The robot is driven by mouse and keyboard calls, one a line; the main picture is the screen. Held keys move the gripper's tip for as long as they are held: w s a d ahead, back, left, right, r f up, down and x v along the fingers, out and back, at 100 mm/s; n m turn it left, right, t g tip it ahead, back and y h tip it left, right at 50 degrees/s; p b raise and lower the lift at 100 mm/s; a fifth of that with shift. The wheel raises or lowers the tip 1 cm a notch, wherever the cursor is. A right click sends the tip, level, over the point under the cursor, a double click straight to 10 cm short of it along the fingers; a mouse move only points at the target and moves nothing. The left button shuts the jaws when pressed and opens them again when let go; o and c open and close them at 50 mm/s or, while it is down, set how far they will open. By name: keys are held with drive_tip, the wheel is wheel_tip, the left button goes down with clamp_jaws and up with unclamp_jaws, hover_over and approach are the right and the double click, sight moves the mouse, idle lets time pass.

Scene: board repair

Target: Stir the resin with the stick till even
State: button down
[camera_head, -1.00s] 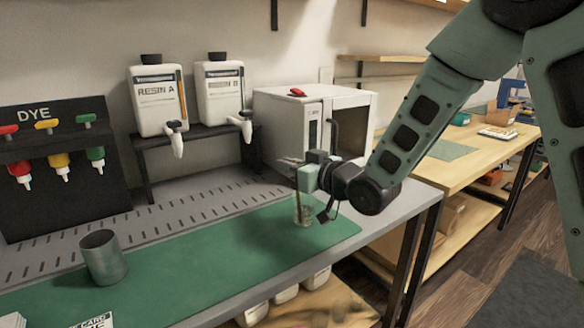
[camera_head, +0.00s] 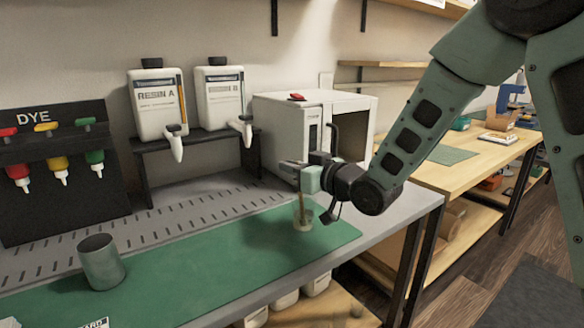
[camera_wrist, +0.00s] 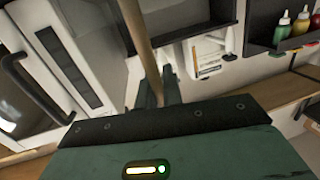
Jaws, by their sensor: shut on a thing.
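The wrist view shows the stick (camera_wrist: 142,45) rising from between the dark fingers (camera_wrist: 160,92). The wrist view does not show the cup.
A grey metal cup (camera_head: 101,264) stands on the green mat (camera_head: 190,265) at left. Resin bottles (camera_head: 157,100) stand on a black rack behind. A dye rack (camera_head: 55,165) is at back left. A white oven-like box (camera_head: 315,120) is close behind my gripper. The mat's middle is clear.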

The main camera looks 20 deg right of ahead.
wheel_tip(320, 180, up, 8)
drive_tip(key=w+p, duration=0.1)
drive_tip(key=p, duration=0.4)
drive_tip(key=shift+w+a+f+p, duration=0.15)
drive_tip(key=shift+w+a+p, duration=0.1)
drive_tip(key=shift+p, duration=0.1)
idle(0.9)
